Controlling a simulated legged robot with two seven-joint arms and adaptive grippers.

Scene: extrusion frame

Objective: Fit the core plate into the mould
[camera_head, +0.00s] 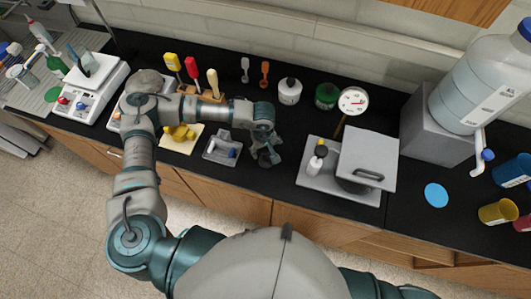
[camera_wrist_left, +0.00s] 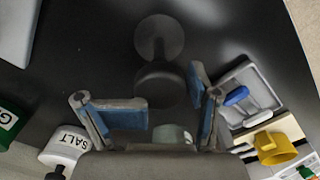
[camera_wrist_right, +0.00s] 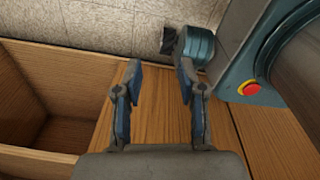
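No part is labelled as core plate or mould, so I cannot tell for certain which they are. A grey square plate with a handle (camera_head: 377,150) sits over a dark round body on a flat grey base (camera_head: 313,183). A small grey tray (camera_head: 211,153) holds a blue-handled piece; the tray also shows in the left wrist view (camera_wrist_left: 236,79). My left gripper (camera_head: 268,158) is over the counter between them. In its wrist view it is open (camera_wrist_left: 172,105), with a dark round piece (camera_wrist_left: 160,84) and a grey disc (camera_wrist_left: 158,37) beyond the fingers. My right gripper (camera_wrist_right: 157,80) is open and empty.
A yellow piece (camera_head: 181,132) lies on a pale board left of the tray. A water bottle on a grey block (camera_head: 433,126) is at right. Wooden cabinets (camera_wrist_right: 265,155) face my right gripper.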

